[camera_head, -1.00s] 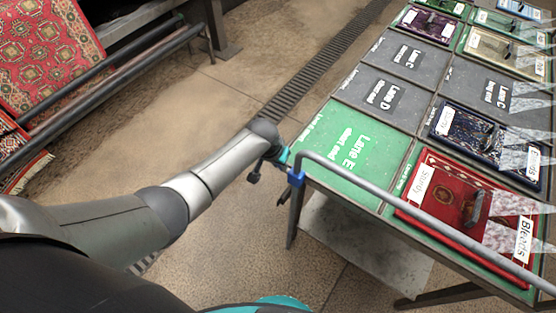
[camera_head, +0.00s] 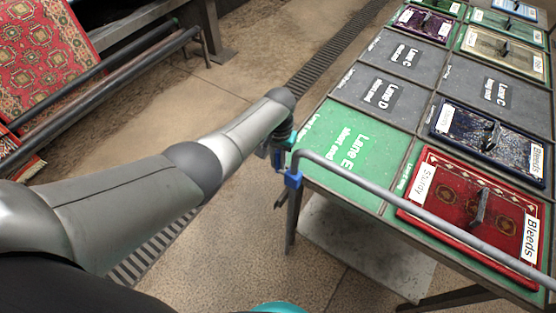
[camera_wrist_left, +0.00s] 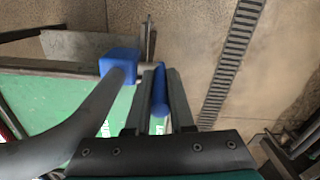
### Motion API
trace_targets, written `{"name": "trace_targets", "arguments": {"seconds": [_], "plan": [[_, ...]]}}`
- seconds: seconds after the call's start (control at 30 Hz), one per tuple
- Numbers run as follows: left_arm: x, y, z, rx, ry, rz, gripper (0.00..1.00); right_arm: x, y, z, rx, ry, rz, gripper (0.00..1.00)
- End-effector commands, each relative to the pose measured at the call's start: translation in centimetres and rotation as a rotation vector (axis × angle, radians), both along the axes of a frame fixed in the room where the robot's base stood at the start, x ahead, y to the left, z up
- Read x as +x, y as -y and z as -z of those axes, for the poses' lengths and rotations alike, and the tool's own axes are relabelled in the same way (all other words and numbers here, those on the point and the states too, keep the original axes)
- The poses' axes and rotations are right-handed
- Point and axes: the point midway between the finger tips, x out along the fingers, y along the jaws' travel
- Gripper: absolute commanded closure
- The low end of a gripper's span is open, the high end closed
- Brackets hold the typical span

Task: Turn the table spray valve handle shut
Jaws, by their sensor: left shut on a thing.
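The table spray valve is a blue block (camera_head: 293,179) at the near left corner of the table, on a bent grey spray pipe (camera_head: 400,203). The blue block also shows in the left wrist view (camera_wrist_left: 118,62). The blue valve handle (camera_wrist_left: 159,95) is a slim bar beside the block. My left gripper (camera_wrist_left: 160,82) is shut on it, with one dark finger on each side. In the head view my left gripper (camera_head: 276,154) is at the table corner, partly hidden by its own wrist. No spray shows over the table. My right gripper is out of view.
The table carries green and grey lane panels (camera_head: 352,148) and several small rug boards, the nearest a red one (camera_head: 470,208). The pipe runs along the table's front edge. A patterned rug (camera_head: 45,55) hangs by dark rails at left. Floor between is clear.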

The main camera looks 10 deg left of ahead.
Motion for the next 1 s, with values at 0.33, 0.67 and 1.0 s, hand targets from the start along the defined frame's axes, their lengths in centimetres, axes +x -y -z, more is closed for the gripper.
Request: {"name": "trace_targets", "arguments": {"seconds": [0.33,0.67,1.0], "plan": [[-0.1,0.0,0.1,0.0,-0.003,0.0,0.67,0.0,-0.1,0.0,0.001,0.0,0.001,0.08],[0.0,0.0,-1.6,-0.001,-0.001,0.001,0.67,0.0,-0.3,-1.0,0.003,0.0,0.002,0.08],[0.1,0.0,-8.4,-0.001,0.001,0.001,0.67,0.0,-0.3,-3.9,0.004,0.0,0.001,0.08]]}}
